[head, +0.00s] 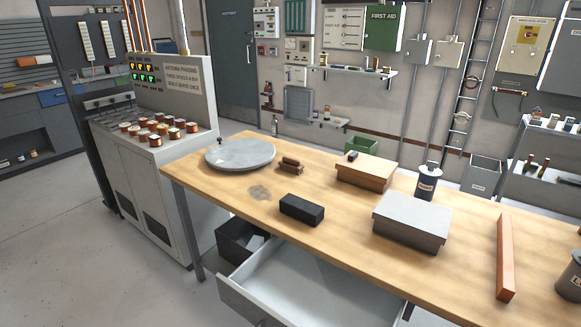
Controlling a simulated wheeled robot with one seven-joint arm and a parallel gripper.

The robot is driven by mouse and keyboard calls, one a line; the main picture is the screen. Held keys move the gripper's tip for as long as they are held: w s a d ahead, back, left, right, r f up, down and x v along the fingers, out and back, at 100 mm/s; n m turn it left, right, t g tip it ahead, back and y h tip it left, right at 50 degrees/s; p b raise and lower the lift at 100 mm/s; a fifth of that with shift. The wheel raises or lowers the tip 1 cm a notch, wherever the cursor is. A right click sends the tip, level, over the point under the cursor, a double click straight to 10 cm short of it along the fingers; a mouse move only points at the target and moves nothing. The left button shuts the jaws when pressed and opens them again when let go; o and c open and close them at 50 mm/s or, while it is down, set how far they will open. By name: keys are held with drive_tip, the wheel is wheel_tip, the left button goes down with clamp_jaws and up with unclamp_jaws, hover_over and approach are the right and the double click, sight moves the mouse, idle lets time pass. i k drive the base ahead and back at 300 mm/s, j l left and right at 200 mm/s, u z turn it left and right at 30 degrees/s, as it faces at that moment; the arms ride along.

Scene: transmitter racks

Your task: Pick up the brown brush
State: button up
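A small brown object (291,166), which looks like the brown brush, lies on the wooden table (235,210). It is just right of a round grey disc (240,153) and appears apart from it. Its bristles are too small to make out. My gripper is not in view, and nothing is seen touching the brown object.
A black block (301,209), a wooden box (365,171), a grey lidded box (411,219), a dark can (427,184) and a reddish-brown bar (505,255) stand on the table. An open drawer (300,280) juts from its front. Floor at lower left is clear.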

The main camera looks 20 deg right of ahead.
sight(288, 165)
drive_tip(key=i+j, duration=0.3)
drive_tip(key=i, duration=0.25)
drive_tip(key=i+j+z, duration=0.1)
drive_tip(key=i+j, duration=0.15)
drive_tip(key=i, duration=0.25)
drive_tip(key=i+j, duration=0.35)
drive_tip(key=i, duration=0.15)
drive_tip(key=i+j, duration=0.3)
drive_tip(key=i, duration=0.25)
drive_tip(key=i+j+z, duration=0.1)
drive_tip(key=i+j, duration=0.2)
drive_tip(key=i, duration=0.2)
